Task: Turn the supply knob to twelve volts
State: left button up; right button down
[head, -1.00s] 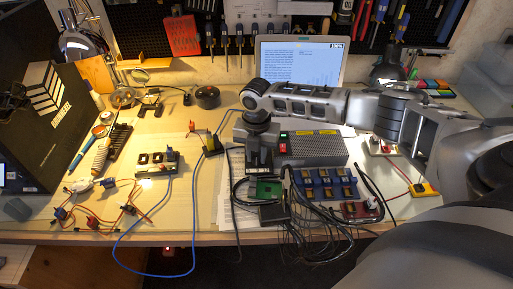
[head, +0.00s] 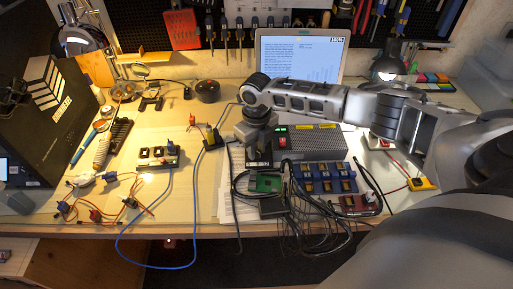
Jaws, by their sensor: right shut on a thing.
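The grey bench power supply (head: 318,139) lies on the desk at centre right, with a red and green rocker switch (head: 282,137) near its left end. My right gripper (head: 259,157) points down at the left end of the supply, below the wrist. It is shut on the supply knob, which the fingers and wrist hide. I cannot read where the knob points. My left gripper is not in view.
A blue module board (head: 325,178), a green board (head: 264,183) and many black cables crowd the area in front of the supply. A laptop (head: 301,58) stands behind. A blue cable (head: 118,241) hangs over the front edge. Bare desk shows left of my gripper.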

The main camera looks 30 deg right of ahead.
jog(key=shift+f+n+b, duration=0.1)
jog(key=shift+n+b, duration=0.65)
jog(key=shift+n, duration=0.25)
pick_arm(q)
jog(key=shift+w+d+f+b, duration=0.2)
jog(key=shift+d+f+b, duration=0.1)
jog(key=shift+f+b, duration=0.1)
pick_arm(e)
jog(key=shift+n, duration=0.3)
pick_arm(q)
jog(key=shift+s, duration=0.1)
pick_arm(e)
jog(key=c, duration=1.5)
grip_release()
